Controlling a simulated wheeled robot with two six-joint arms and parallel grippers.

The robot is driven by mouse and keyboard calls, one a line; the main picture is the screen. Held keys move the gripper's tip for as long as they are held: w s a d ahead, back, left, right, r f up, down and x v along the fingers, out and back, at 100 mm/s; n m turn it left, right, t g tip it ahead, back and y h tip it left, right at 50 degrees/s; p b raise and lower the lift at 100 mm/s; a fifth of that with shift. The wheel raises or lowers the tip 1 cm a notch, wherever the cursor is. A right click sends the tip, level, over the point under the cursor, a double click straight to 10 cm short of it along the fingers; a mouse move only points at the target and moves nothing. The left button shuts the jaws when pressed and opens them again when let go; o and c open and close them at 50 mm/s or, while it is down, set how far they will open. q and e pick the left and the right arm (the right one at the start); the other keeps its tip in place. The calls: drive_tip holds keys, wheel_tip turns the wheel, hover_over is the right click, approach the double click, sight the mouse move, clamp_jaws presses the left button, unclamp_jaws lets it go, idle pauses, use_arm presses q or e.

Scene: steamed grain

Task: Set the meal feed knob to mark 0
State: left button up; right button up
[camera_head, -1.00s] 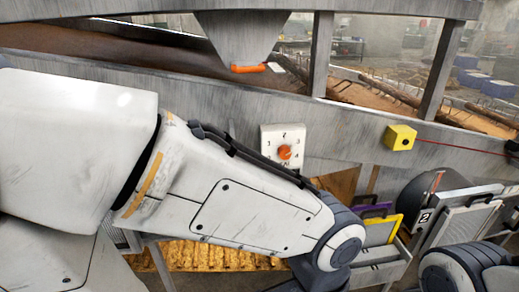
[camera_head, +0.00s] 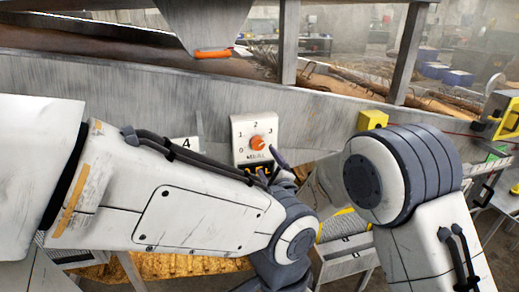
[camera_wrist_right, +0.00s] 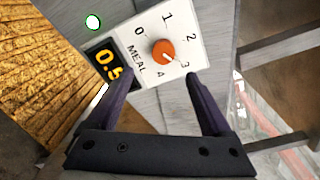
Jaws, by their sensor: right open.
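The meal feed knob (camera_head: 257,143) is a round orange dial on a white panel (camera_head: 240,128) marked 0 to 4. In the right wrist view the knob (camera_wrist_right: 161,49) has a white pointer line that appears directed toward 3. Below it a dark display (camera_wrist_right: 103,58) shows yellow digits beginning with 0; the last digit is partly covered by a finger. My right gripper (camera_wrist_right: 150,82) is open and empty, its fingertips just short of the knob, one toward each side. In the head view this gripper (camera_head: 270,165) is just below the panel. My left gripper is out of view.
My left forearm crosses the head view below the panel. A yellow box (camera_head: 372,120) is on the grey beam (camera_head: 310,112) to the right. An orange-lipped chute (camera_head: 212,53) hangs above.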

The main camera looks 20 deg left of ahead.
sight(258, 145)
drive_tip(key=shift+m+t, duration=0.3)
drive_tip(key=shift+m, duration=0.2)
drive_tip(key=p+x, duration=0.3)
drive_tip(key=x, duration=0.6)
drive_tip(key=shift+w+a+r+p, duration=0.2)
drive_tip(key=shift+a+p, duration=0.05)
drive_tip(key=shift+p, duration=0.15)
drive_tip(key=shift+w+a+f, duration=0.1)
drive_tip(key=shift+w+a, duration=0.3)
drive_tip(key=shift+w, duration=0.15)
clamp_jaws()
